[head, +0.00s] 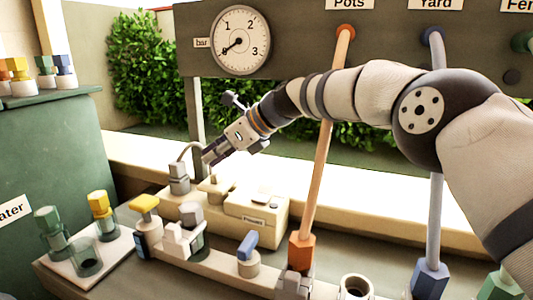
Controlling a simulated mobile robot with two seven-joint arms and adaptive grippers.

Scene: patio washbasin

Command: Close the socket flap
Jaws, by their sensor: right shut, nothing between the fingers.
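The cream socket box (256,219) stands on the counter left of the middle, with a small label on its front that seems to read "Power". Its raised right part has a cream top. I cannot tell for sure which part is the flap or how far it is open. My right gripper (212,153) comes in from the right over the far left side of the box. It points down and left, is shut and empty, and sits close to a grey plug-like piece (179,180) with a cable. I cannot tell whether they touch. My left gripper is out of view.
A row of valves with a yellow handle (144,203) and a blue handle (248,241) stands in front of the box. An orange hose (327,140) rises right of it. A white tray (98,273) holds fittings at left. A gauge (240,41) hangs behind.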

